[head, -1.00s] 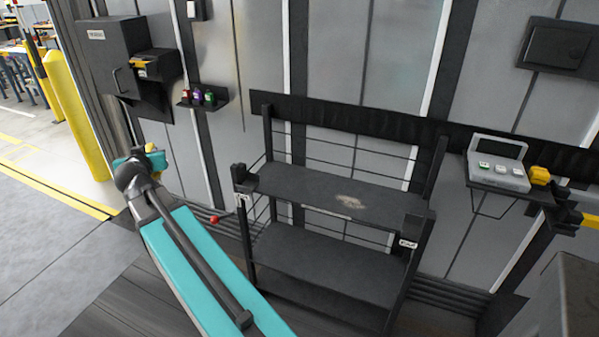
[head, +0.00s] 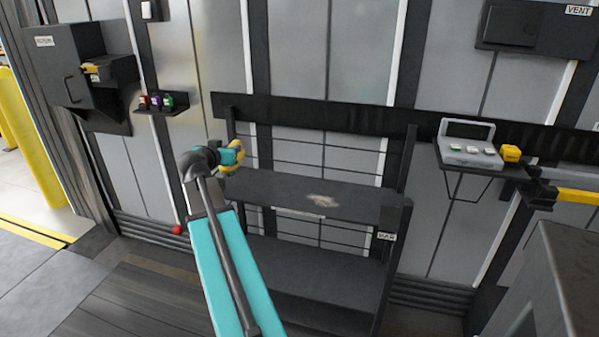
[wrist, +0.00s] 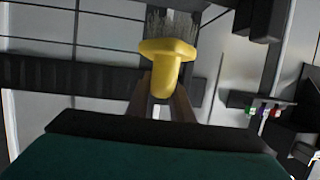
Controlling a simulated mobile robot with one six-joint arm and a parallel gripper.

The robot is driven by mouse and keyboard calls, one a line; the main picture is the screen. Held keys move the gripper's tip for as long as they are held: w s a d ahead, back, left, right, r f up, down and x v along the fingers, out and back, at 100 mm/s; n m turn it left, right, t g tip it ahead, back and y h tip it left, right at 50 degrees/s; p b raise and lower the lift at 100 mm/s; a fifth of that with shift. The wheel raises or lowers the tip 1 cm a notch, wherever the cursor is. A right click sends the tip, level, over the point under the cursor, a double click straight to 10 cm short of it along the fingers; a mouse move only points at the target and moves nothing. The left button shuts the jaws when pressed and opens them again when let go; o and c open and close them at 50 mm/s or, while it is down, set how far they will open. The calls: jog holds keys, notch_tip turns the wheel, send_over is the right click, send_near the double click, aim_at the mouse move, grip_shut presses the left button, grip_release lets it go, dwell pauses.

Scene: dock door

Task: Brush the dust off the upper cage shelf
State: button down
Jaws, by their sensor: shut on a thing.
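The cage (head: 408,150) stands against the wall with two dark shelves. A pale dust patch (head: 322,200) lies on the upper shelf (head: 275,190), right of its middle. My gripper (head: 232,158) is at the left end of the upper shelf, above its level. In the wrist view my gripper (wrist: 163,105) is shut on the yellow handle of a brush (wrist: 168,58). The brush's grey bristles point away from the gripper and show at the top of that view. Whether the bristles touch anything cannot be told.
A small wall shelf with several coloured items (head: 163,102) is at the left. A grey device with buttons (head: 468,150) sits on a bracket at the right. A red ball-like knob (head: 177,229) is low on the left. A dark box (head: 560,270) stands at the front right.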

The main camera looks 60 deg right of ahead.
jog(key=s+d+f+m+g+b, duration=0.1)
jog(key=s+d+f+g+b, duration=0.1)
jog(key=s+d, duration=0.5)
jog(key=s+d+f+m+g+b, duration=0.2)
jog(key=s+d+f+b, duration=0.2)
jog(key=s, duration=0.7)
jog(key=d, duration=0.2)
jog(key=shift+s+d+f+m+h+b, duration=0.3)
jog(key=shift+s+d+f+b, duration=0.05)
jog(key=shift+d+f+b, duration=0.05)
